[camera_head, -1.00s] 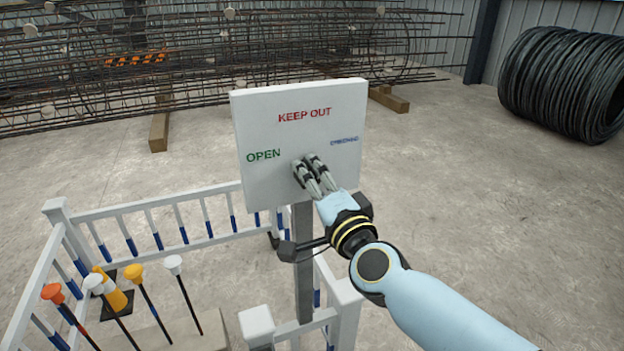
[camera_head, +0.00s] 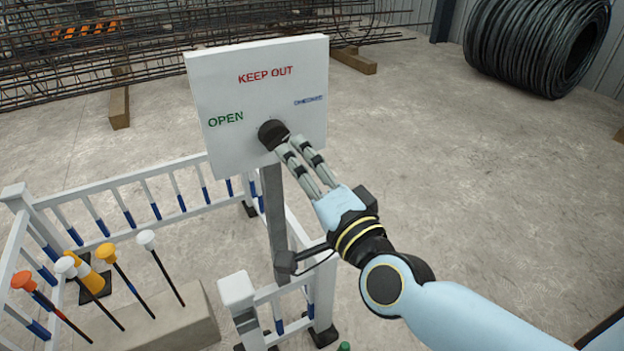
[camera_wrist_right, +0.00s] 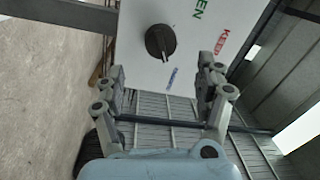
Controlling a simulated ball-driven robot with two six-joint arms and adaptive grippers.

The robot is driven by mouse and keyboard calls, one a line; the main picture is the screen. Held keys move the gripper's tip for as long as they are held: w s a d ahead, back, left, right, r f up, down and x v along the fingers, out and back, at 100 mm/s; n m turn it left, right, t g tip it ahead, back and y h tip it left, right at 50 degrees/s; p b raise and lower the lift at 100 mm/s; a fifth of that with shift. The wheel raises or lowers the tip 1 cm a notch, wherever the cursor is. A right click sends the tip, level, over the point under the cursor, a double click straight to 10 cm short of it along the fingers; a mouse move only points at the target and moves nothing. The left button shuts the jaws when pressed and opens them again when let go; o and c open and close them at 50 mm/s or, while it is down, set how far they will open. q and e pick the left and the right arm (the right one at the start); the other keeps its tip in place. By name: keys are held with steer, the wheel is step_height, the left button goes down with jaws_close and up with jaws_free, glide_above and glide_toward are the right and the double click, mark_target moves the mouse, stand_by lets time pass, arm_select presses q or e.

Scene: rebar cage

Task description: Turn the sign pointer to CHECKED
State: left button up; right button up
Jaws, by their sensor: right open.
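The white sign board (camera_head: 225,85) shows KEEP OUT in red at the top, OPEN in green at left and small blue, blurred lettering at right. A dark round knob (camera_head: 273,134) sits on its lower middle. In the right wrist view the knob (camera_wrist_right: 158,42) has a light ridge that points roughly toward the blue lettering (camera_wrist_right: 172,78). My right gripper (camera_head: 288,147) is open, just in front of and below right of the knob. Its fingers stand apart with nothing between them in the right wrist view. My left gripper is not in view.
The sign stands on a grey post (camera_head: 274,215) beside a white and blue railing (camera_head: 140,190). Capped rods (camera_head: 165,270) lean over a concrete block at lower left. A wire coil (camera_head: 535,45) lies at upper right. The floor right of the sign is clear.

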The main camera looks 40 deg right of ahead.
steer(key=v, duration=0.3)
steer(key=shift+s, duration=0.15)
stand_by(0.4)
steer(key=s+f+n+g+y+b, duration=0.2)
steer(key=s+f+n+g, duration=0.15)
steer(key=f, duration=1.35)
steer(key=s+f+n+g+y+b, duration=0.1)
steer(key=s+f+n+g+b, duration=0.25)
steer(key=f, duration=1.35)
steer(key=s+d+f+n+g, duration=0.1)
steer(key=s+f+n+g, duration=0.5)
steer(key=s+f, duration=0.75)
steer(key=s+d+f+n+g, duration=0.1)
steer(key=s+f+n+g, duration=0.1)
steer(key=s, duration=0.5)
steer(key=s+f+n+g, duration=0.2)
steer(key=s+f, duration=0.1)
steer(key=s, duration=0.4)
steer(key=shift+s+d+f+g+b, duration=0.25)
steer(key=shift+d+g+b, duration=0.05)
steer(key=shift+d, duration=0.1)
